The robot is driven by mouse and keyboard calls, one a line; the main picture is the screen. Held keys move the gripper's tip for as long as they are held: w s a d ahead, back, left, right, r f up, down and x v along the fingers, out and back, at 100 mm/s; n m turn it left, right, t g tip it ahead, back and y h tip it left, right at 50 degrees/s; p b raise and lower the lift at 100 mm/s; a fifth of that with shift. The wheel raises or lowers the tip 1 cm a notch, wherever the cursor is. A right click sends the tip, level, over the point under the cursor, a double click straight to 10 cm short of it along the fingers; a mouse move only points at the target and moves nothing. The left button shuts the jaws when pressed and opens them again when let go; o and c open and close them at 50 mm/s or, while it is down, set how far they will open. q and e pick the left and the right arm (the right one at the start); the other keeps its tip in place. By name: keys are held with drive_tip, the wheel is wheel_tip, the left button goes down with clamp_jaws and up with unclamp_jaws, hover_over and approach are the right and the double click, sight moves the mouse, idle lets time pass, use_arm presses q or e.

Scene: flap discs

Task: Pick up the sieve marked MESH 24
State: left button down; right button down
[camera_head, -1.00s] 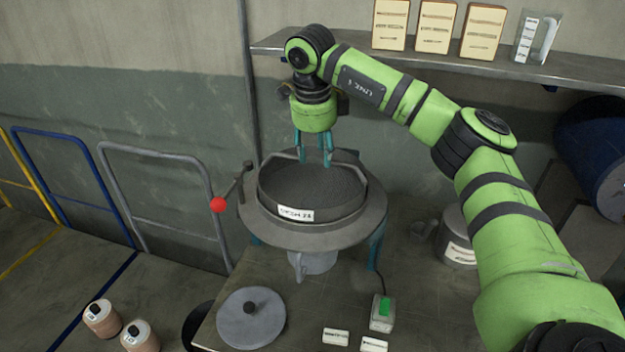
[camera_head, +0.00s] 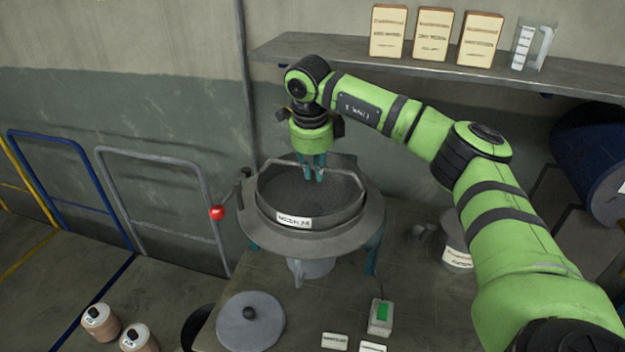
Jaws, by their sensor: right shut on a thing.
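The sieve (camera_head: 335,218) is a round grey pan with a dark mesh and a white label (camera_head: 293,221) on its front wall. The label's print is too small to read surely. It sits in a round grey machine (camera_head: 365,233) on the table, with a bar handle across its top. My right gripper (camera_head: 314,177) reaches down over the sieve, its teal fingers closed together on the handle (camera_head: 345,167). Part of the handle is hidden behind the fingers. My left gripper is not in view.
A lever with a red knob (camera_head: 217,213) stands at the machine's left. A round grey lid (camera_head: 250,322), a green-button switch box (camera_head: 381,316) and a labelled can (camera_head: 456,252) are on the table (camera_head: 335,295). A shelf (camera_head: 350,50) runs behind my arm.

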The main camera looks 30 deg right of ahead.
drive_tip(key=shift+w+r+b, duration=0.1)
drive_tip(key=shift+r+b, duration=0.2)
drive_tip(key=shift+r, duration=0.05)
drive_tip(key=r, duration=0.1)
drive_tip(key=r+b, duration=0.2)
drive_tip(key=shift+s+d+r, duration=0.2)
drive_tip(key=shift+s+d, duration=0.05)
drive_tip(key=shift+s, duration=0.1)
drive_tip(key=s+d+r, duration=0.3)
drive_tip(key=s+r, duration=0.4)
drive_tip(key=s, duration=0.3)
drive_tip(key=shift+s+d, duration=0.2)
drive_tip(key=shift+d, duration=0.1)
drive_tip(key=shift+f, duration=0.1)
drive_tip(key=c, duration=1.8)
unclamp_jaws()
clamp_jaws()
